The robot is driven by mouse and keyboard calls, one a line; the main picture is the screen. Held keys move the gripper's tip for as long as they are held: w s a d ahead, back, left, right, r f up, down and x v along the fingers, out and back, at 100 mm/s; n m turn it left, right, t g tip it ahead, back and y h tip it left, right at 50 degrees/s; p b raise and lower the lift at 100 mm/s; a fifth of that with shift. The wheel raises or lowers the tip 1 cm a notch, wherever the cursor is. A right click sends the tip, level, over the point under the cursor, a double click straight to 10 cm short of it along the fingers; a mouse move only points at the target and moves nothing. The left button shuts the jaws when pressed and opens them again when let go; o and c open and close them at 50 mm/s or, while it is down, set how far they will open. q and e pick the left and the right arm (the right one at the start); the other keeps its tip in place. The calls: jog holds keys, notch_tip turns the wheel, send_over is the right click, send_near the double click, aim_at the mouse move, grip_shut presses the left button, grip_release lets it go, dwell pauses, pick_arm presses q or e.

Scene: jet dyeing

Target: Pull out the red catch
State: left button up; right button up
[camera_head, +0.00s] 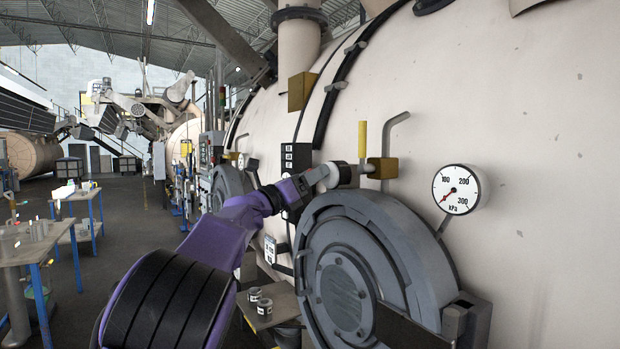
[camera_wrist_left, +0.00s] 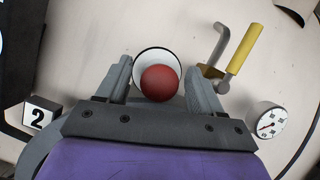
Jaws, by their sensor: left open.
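The red catch (camera_wrist_left: 160,82) shows in the left wrist view as a round red knob in front of a white round base (camera_wrist_left: 150,57). My left gripper (camera_wrist_left: 157,80) is open, with one finger on each side of the red knob. Small gaps show between the knob and the fingers, and I cannot tell whether either touches it. In the head view my left gripper (camera_head: 322,177) reaches to the tank wall above the round grey door, and the red knob is hidden there. My right gripper is not in view.
A yellow-handled valve (camera_head: 362,140) with a bent grey pipe (camera_head: 392,135) stands just right of the gripper. A pressure gauge (camera_head: 457,190) is further right. The large grey round door (camera_head: 400,235) lies below. A table (camera_head: 35,248) stands far left.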

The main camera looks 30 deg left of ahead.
pick_arm(q)
jog(key=b+v, duration=0.6)
jog(key=v, duration=0.4)
jog(key=shift+s+a+b, duration=0.15)
jog(key=shift+s+b, duration=0.1)
jog(key=shift+b, duration=0.05)
